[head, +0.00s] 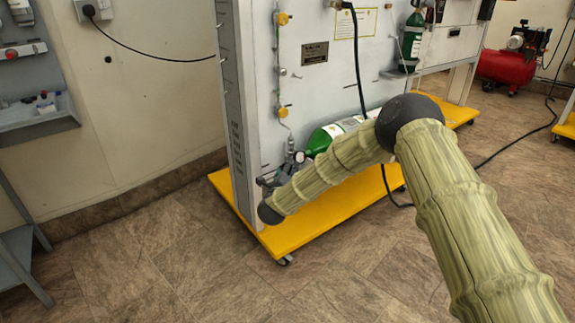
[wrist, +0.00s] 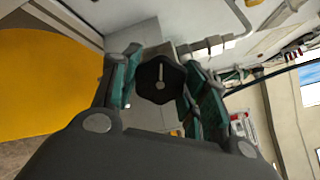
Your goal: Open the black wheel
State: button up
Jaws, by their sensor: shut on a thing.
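The black wheel (wrist: 152,88) shows in the middle of the wrist view as a dark knob with rounded corners and a pale line on its face. My gripper (wrist: 162,77) has its green-padded fingers on the left and right sides of the wheel, shut on it. Parts of the wheel's rim are hidden behind the fingers. In the head view my arm reaches down to the lower left part of the grey panel (head: 325,85). The wheel cannot be made out there.
A green cylinder (head: 322,138) lies behind my forearm, above the yellow base (head: 300,228). A gauge and fittings (head: 297,157) sit close to my wrist. A black hose hangs down the panel. The floor left of the base is clear.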

jog(key=n+p, duration=0.3)
jog(key=n, duration=0.2)
jog(key=shift+r+n+p, duration=0.15)
jog(key=shift+n+p, duration=0.15)
jog(key=shift+n, duration=0.1)
jog(key=n+p, duration=0.3)
jog(key=n, duration=0.2)
jog(key=n+p, duration=0.2)
jog(key=n, duration=0.3)
jog(key=shift+a+n, duration=0.1)
jog(key=shift+n, duration=0.3)
jog(key=n+p, duration=0.1)
jog(key=n, duration=0.4)
jog(key=shift+p, duration=0.3)
jog(key=shift+n, duration=0.3)
jog(key=o, duration=1)
jog(key=shift+o, duration=0.2)
jog(key=v, duration=1.2)
